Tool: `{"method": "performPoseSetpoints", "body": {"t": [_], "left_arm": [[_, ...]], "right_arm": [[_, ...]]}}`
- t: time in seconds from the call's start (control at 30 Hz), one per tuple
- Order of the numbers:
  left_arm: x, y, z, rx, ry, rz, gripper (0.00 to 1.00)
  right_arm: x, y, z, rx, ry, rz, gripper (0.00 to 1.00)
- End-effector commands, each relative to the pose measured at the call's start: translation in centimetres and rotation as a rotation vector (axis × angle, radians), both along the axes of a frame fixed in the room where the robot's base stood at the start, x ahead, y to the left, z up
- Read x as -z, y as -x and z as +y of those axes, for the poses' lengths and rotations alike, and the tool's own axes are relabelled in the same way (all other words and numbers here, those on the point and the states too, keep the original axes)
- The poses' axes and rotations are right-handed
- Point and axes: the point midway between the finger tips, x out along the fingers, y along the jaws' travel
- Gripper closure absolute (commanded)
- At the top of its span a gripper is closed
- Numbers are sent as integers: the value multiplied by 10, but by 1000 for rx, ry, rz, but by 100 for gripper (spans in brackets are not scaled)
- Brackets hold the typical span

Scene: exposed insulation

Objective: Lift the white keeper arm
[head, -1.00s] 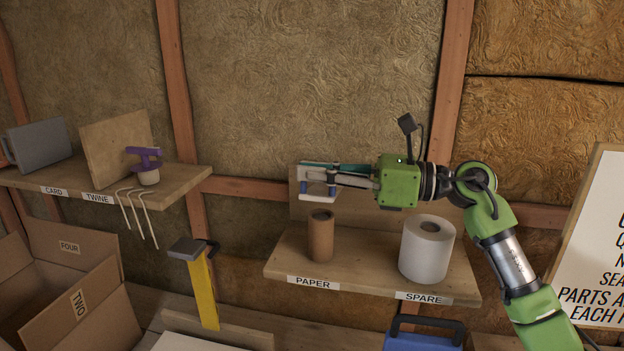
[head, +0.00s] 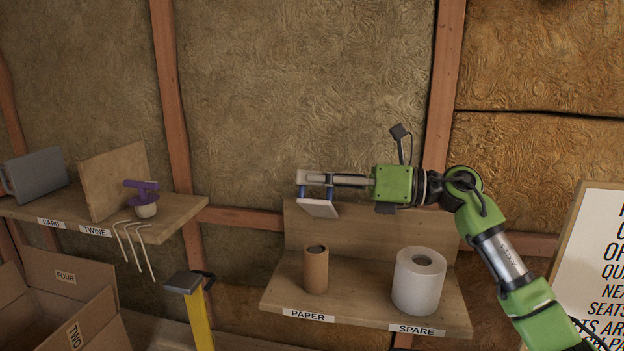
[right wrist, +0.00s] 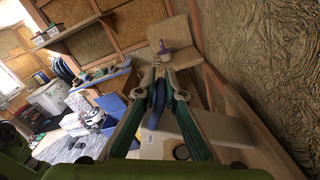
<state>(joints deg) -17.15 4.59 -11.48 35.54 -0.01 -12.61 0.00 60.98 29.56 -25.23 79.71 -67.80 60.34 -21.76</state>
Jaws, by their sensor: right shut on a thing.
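The white keeper arm (head: 317,208) is a pale flat plate with blue posts on it, above the shelf's back board in the head view. It is tilted. My right gripper (head: 312,180) is shut on its blue part, above the plate. The brown paper tube (head: 316,269) and the white spare roll (head: 418,281) stand upright on the shelf, below and apart from the plate. My left gripper is not in view.
The paper and spare shelf (head: 365,313) has a back board. The left shelf (head: 185,208) holds a purple-topped twine item (head: 144,198) and a grey box (head: 36,174). A yellow upright (head: 198,320) and cardboard boxes (head: 70,310) are lower left.

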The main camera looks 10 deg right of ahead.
Motion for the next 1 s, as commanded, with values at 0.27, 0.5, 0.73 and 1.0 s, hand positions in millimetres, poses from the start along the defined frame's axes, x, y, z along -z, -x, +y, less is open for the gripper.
{"method": "performPoseSetpoints", "body": {"t": [0.27,0.5,0.73,1.0], "left_arm": [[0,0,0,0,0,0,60],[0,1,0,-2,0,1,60],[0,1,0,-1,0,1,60],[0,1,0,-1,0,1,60]], "right_arm": [[0,-1,-1,4,1,-4,75],[0,0,-1,2,2,-3,75],[1,7,-27,5,3,-2,75],[1,19,-65,5,1,-2,75]]}}
